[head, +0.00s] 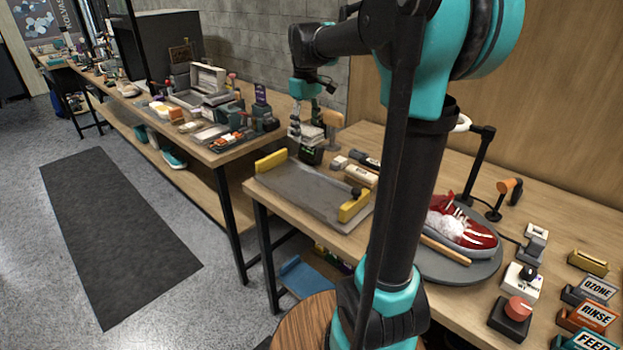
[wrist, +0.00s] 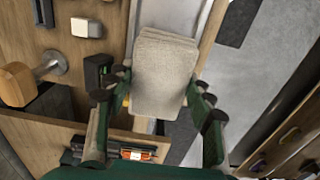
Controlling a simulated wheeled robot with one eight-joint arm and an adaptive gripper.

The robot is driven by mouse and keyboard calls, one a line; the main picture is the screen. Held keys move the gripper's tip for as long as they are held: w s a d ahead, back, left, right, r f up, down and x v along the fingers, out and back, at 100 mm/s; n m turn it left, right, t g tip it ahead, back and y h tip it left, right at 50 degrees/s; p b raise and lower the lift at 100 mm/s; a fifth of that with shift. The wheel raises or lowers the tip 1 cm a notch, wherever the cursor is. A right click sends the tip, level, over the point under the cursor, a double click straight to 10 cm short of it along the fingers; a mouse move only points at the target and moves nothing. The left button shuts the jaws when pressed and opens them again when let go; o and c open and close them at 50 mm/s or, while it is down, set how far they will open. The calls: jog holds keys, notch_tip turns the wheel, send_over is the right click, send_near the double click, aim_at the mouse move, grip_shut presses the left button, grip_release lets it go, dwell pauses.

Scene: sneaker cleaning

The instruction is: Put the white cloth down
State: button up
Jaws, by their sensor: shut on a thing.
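The white cloth (wrist: 163,72) is a folded, pale, thick pad between the fingers of my gripper (wrist: 158,92) in the wrist view. My gripper is shut on it. In the head view my gripper (head: 308,135) hangs near the back edge of a grey tray with yellow end blocks (head: 312,190), with the pale cloth small and partly hidden at the fingers. I cannot tell whether the cloth touches anything beneath it.
A red sneaker (head: 460,225) with white foam sits on a round grey turntable (head: 470,268) at the right. Labelled blocks and a red-knobbed box (head: 515,315) stand at the right front. A long bench (head: 230,150) with several items runs to the left.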

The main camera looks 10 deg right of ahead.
aim_at(306, 185)
notch_tip(306, 185, down, 17)
jog(key=shift+r, duration=0.15)
dwell(0.5)
jog(key=o, duration=1)
notch_tip(306, 185, up, 12)
jog(key=shift+r, duration=0.1)
jog(key=shift+s, duration=0.1)
